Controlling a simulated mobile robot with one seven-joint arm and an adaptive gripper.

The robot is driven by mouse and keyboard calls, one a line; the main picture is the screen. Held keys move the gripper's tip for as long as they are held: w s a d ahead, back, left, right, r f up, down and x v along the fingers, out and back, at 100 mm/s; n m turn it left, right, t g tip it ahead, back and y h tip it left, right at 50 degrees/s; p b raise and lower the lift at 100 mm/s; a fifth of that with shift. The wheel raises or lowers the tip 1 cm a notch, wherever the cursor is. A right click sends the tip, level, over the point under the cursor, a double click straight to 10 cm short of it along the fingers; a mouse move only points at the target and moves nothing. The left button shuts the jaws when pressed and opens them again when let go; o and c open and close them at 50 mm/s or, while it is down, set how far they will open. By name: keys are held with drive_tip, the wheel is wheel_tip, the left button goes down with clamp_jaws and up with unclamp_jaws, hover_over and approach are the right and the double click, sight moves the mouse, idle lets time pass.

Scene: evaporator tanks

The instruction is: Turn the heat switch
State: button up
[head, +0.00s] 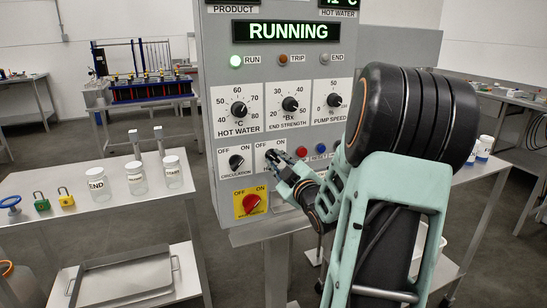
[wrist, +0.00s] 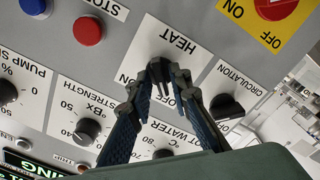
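The heat switch (wrist: 162,74) is a small dark knob on a white label reading HEAT, seen upside down in the wrist view. My gripper (wrist: 161,78) is at the panel, with its two blue-padded fingers angled inward and their tips on either side of the knob. They appear closed against it. The switch's exact pointer angle is hard to read between the fingers.
The circulation switch (head: 236,162) is close to the left, and a red emergency knob (head: 251,203) on yellow is below. Blue and red buttons (head: 301,151) are to the right.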

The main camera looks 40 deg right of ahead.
clamp_jaws()
drive_tip(key=shift+m+p, duration=0.45)
drive_tip(key=shift+m, duration=0.55)
drive_tip(key=shift+r+m+p, duration=0.1)
drive_tip(key=shift+m+p, duration=0.3)
drive_tip(key=shift+m, duration=0.6)
drive_tip(key=shift+m+p, duration=0.55)
drive_tip(key=shift+m, duration=0.55)
